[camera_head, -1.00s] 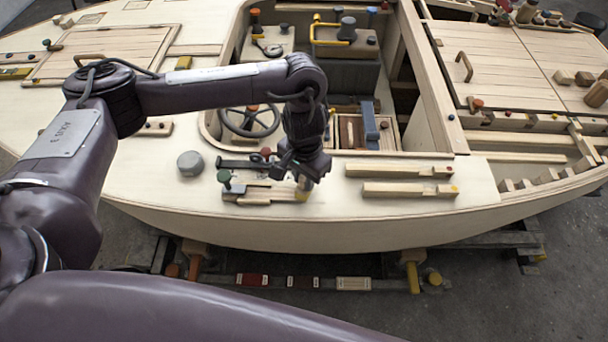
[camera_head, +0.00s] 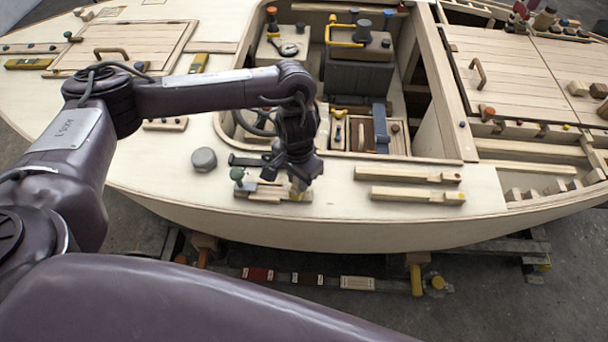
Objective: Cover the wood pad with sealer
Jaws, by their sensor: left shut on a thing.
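My left gripper (camera_head: 298,183) points down over the near deck edge, shut on a small tan, light-tipped piece (camera_head: 299,188), mostly hidden by the fingers. Its tip is at the right end of some flat wooden pieces (camera_head: 265,192) on the deck; I cannot tell whether it touches them. A pale wood pad (camera_head: 357,283) lies on the low beam below the hull, to the right of a red pad (camera_head: 257,274) and a dark brown pad (camera_head: 307,279). The left gripper is well above and behind these pads. I cannot tell any sealer container for certain. My right gripper is out of view.
A green-topped knob (camera_head: 237,174) and a grey round cap (camera_head: 204,159) stand left of the gripper. Two notched wooden bars (camera_head: 410,175) lie to its right. The cockpit with a steering wheel (camera_head: 258,120) opens behind. A yellow post (camera_head: 416,279) stands beside the low beam.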

